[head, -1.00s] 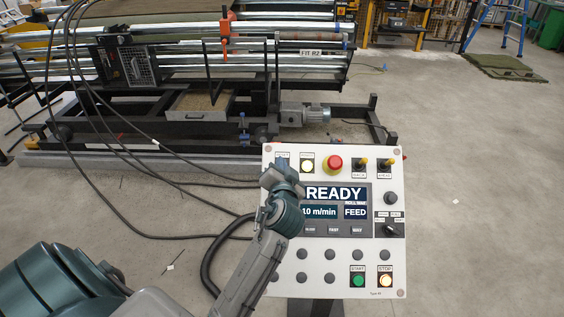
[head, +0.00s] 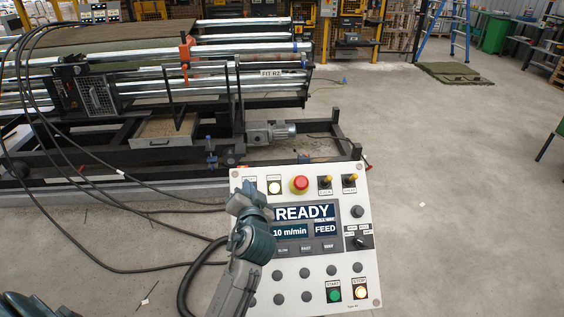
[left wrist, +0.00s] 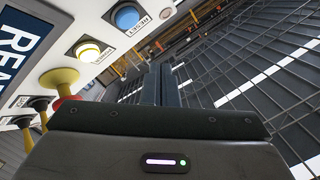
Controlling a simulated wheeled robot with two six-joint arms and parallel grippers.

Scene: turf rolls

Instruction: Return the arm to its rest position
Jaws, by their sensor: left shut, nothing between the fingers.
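My left gripper (head: 246,190) is in front of the upper left corner of the white control panel (head: 318,278) in the head view. It is shut and empty. In the left wrist view its two dark fingers (left wrist: 161,84) lie together, pointing away past the panel's edge. A blue button (left wrist: 127,17) and a lit pale button (left wrist: 88,50) are left of the fingers, apart from them. In the head view the gripper covers the blue button's place. The display (head: 305,222) reads READY, 10 m/min and FEED. My right gripper is out of view.
A red stop knob (head: 300,184) and yellow-topped toggles (head: 325,182) stand out from the panel beside the gripper. A roller machine (head: 150,130) with hanging black cables (head: 75,165) is behind on the left. The concrete floor (head: 450,210) to the right is open.

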